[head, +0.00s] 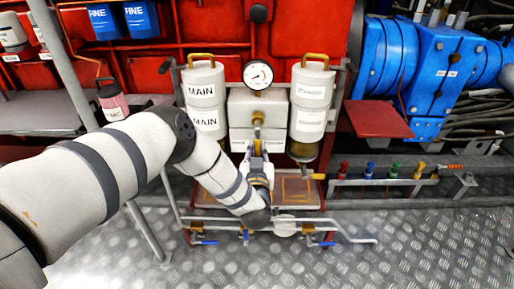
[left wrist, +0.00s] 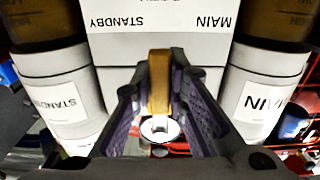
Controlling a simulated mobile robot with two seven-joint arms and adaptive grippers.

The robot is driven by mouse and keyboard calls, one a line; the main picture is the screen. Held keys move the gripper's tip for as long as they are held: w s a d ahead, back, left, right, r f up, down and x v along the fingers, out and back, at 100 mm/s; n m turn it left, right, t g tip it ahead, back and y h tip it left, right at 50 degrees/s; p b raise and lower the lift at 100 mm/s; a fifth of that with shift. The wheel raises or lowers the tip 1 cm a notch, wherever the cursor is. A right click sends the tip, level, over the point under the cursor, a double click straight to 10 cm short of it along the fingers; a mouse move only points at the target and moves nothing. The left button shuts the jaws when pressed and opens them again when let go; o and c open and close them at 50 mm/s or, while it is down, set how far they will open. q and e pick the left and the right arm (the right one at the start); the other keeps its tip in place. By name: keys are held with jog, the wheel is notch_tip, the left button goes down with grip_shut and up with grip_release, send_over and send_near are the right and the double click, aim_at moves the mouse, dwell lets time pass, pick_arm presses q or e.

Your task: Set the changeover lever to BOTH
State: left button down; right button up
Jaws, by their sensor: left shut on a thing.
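The changeover lever (head: 258,118) is a brass-coloured bar on the pale block between the MAIN filter (head: 203,95) and the STANDBY filter (head: 311,100). My left gripper (head: 257,143) reaches it from below and in front, and is shut on it. In the left wrist view, which is upside down, the lever (left wrist: 160,82) stands upright between the two dark fingers (left wrist: 161,70). The label plate (left wrist: 200,47) behind it reads MAIN and STANDBY; the lever lies between the two words. BOTH is not readable. My right gripper is out of view.
A pressure gauge (head: 257,75) sits just above the block. Pipes with blue-handled valves (head: 205,242) run low in front. A rail of coloured valves (head: 393,170) and blue machinery (head: 432,70) are at the right. The chequered floor (head: 420,245) is clear.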

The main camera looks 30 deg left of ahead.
pick_arm(q)
jog(key=c, duration=1.6)
grip_release()
jog(key=shift+o, duration=0.2)
jog(key=v, duration=1.2)
jog(key=shift+s+f, duration=0.1)
jog(key=shift+s, duration=0.05)
